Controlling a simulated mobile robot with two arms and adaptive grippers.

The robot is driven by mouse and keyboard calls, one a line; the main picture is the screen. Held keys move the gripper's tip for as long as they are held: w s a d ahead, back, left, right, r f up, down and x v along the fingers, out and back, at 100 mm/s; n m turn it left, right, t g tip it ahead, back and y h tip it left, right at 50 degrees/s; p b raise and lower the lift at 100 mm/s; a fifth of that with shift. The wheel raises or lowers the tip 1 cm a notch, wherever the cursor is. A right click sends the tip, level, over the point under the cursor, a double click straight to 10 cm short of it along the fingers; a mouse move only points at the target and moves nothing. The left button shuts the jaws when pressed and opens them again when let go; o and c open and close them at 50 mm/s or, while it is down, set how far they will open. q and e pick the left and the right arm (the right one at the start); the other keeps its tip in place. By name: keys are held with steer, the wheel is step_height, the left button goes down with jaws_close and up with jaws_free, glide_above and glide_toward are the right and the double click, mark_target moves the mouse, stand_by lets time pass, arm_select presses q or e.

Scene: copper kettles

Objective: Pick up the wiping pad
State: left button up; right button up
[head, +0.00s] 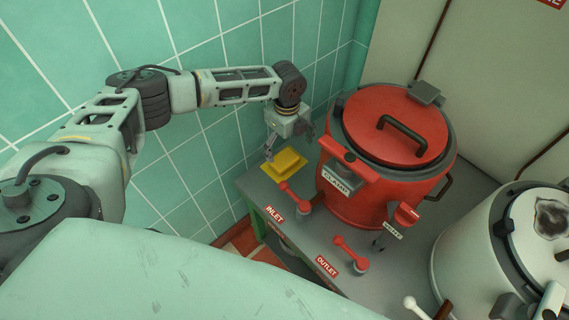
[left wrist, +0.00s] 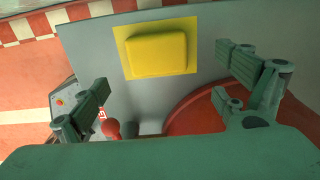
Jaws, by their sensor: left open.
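The wiping pad (head: 287,164) is a yellow block on a flat yellow base, lying on the grey bench top behind the inlet lever. In the left wrist view the pad (left wrist: 157,50) lies ahead of the fingers, between their lines, and nothing covers it. My left gripper (head: 288,145) hangs just above the pad, pointing down. In the left wrist view its two fingers (left wrist: 165,78) are spread wide, with nothing between them. I cannot see contact with the pad. My right gripper is not in view.
A red kettle (head: 364,205) with a red lid stands close to the right of the pad. The red inlet lever (head: 294,197) and outlet lever (head: 350,253) stand on the bench (head: 316,222). A pale kettle (head: 470,245) is at right. The tiled wall (head: 215,135) is close behind.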

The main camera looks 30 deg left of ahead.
mark_target(284, 158)
arm_select(q)
steer(key=f, duration=0.7)
steer(key=shift+a, duration=0.35)
steer(key=shift+r, duration=0.1)
steer(key=shift+c, duration=0.5)
steer(key=c, duration=1)
steer(key=shift+c, duration=0.2)
step_height(284, 158, up, 10)
steer(key=o, duration=0.5)
steer(key=shift+c, duration=0.2)
steer(key=c, duration=0.4)
steer(key=shift+s+d, duration=0.1)
